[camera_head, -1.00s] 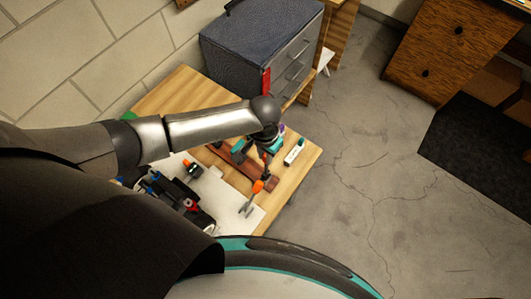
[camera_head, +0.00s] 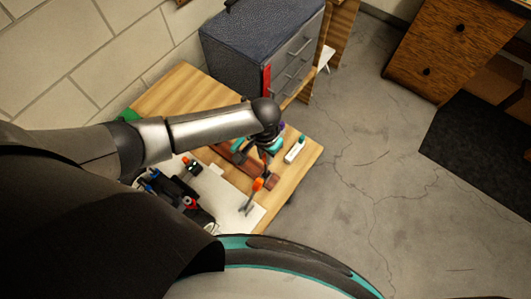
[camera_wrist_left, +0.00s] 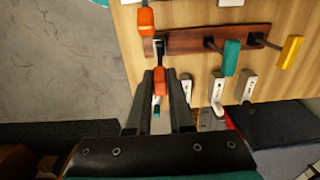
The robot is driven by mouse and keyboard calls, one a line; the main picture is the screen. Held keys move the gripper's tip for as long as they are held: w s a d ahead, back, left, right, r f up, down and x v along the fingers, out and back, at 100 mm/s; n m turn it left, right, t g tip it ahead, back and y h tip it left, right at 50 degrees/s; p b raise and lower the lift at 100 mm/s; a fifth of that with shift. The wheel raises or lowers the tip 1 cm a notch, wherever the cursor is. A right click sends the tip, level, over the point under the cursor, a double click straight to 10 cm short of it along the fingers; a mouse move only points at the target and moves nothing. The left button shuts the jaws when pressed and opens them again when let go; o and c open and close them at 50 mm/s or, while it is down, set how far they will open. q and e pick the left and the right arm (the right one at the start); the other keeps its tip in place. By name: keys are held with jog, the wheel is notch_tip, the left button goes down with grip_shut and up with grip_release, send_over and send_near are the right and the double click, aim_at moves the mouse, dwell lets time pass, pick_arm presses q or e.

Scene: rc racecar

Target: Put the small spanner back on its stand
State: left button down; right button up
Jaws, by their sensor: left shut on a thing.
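My left gripper (camera_wrist_left: 159,80) is shut on the small spanner, whose orange handle (camera_wrist_left: 160,82) shows between the fingers. Its metal end points up in the wrist view, to a dark peg at the left end of the brown wooden stand (camera_wrist_left: 190,42). I cannot tell whether the spanner touches that peg. A teal-handled tool (camera_wrist_left: 231,57) and a yellow-handled tool (camera_wrist_left: 291,52) are on the stand's other pegs. In the head view my left gripper (camera_head: 268,147) is over the stand (camera_head: 273,183) and hides part of it. My right gripper is not in view.
Another orange-handled tool (camera_head: 257,185) is near the front of the wooden table (camera_head: 178,88). A dark toy car (camera_head: 170,188) is on the white mat (camera_head: 232,190). A white bottle (camera_head: 294,151) stands near the right edge. A blue drawer chest (camera_head: 255,45) is behind.

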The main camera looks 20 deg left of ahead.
pick_arm(q)
jog(key=shift+f+b, duration=0.55)
jog(key=shift+f, duration=0.4)
jog(key=c, duration=0.7)
grip_release()
jog(key=shift+c, duration=0.2)
jog(key=shift+r, duration=0.15)
notch_tip(320, 180, up, 15)
jog(key=p, duration=0.2)
jog(key=shift+s, duration=0.2)
